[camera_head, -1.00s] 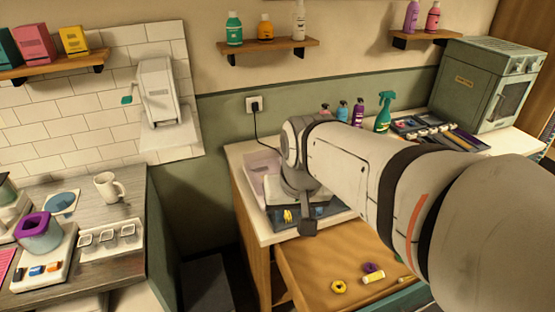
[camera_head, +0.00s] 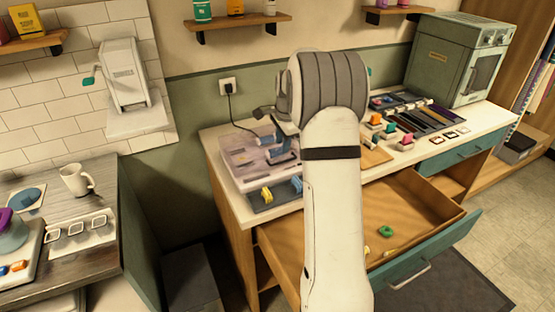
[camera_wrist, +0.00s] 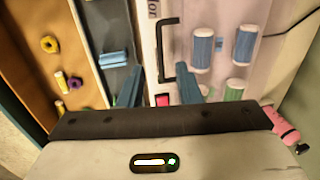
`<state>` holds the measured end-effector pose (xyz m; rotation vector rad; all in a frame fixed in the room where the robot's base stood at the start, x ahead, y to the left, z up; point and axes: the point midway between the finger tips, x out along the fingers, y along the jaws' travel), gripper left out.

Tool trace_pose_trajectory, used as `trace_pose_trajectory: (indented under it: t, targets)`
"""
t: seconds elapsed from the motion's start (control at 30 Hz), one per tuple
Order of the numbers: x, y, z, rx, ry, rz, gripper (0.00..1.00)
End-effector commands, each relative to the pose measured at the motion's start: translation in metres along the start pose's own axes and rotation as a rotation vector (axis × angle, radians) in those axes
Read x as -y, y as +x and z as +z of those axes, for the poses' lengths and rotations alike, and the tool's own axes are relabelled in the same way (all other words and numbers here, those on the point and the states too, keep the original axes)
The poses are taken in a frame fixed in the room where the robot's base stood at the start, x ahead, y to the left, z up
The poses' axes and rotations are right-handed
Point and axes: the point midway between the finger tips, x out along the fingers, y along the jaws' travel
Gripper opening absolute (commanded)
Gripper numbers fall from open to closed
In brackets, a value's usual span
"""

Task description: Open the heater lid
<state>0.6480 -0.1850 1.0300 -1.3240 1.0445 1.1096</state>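The heater (camera_head: 240,158) is a pale box with a clear, pinkish lid on the left end of the white counter. The lid looks closed. In the wrist view, blue and green rollers show through the lid (camera_wrist: 268,55). A black bar handle (camera_wrist: 160,50) stands at its edge, with a red switch (camera_wrist: 162,100) near it. My gripper (camera_wrist: 160,86) is open and empty, its blue fingers either side of the handle's near end. Whether they touch it I cannot tell. In the head view my gripper (camera_head: 284,148) is over the heater's right part, partly hidden by my arm.
A dark tray (camera_head: 262,204) with yellow and blue pieces lies along the heater's front. Below, a wooden drawer (camera_head: 425,205) stands open with small items inside. Combs and blocks lie to the right, beside a green cabinet (camera_head: 455,62). A cord runs to the wall socket (camera_head: 228,87).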

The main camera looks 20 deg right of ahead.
Motion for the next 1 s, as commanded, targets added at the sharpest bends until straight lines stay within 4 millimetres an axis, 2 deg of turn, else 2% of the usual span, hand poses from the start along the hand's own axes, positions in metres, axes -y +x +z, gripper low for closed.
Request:
trace_pose_trajectory:
  t: [0.3, 0.5, 0.87, 1.0]
  targets:
    - [-0.001, 0.047, -0.001, 0.001, 0.004, 0.004, 0.31]
    - [0.000, 0.069, -0.001, 0.000, 0.003, 0.001, 0.31]
    - [-0.001, 0.075, -0.001, 0.000, 0.003, 0.001, 0.30]
    - [-0.001, 0.075, -0.001, 0.000, 0.003, 0.000, 0.19]
